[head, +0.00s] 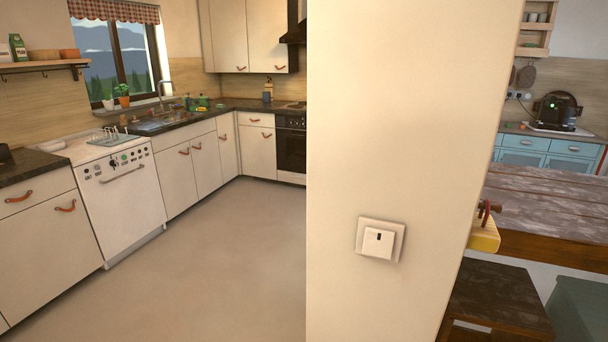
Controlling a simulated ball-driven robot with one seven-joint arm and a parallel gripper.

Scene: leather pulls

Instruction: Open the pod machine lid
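A black pod machine (557,110) stands far off on the counter at the right edge of the head view. It rests on a pale mat or tray, and a small green light shows on its front. It is too small here to tell how its lid stands. My gripper is not in view.
A cream wall end (400,130) with a light switch (380,240) stands close in front, right of centre. A dark wooden table (560,200) and a stool (495,300) are behind it at right. Open floor (215,270) lies at left, before the dishwasher (122,195).

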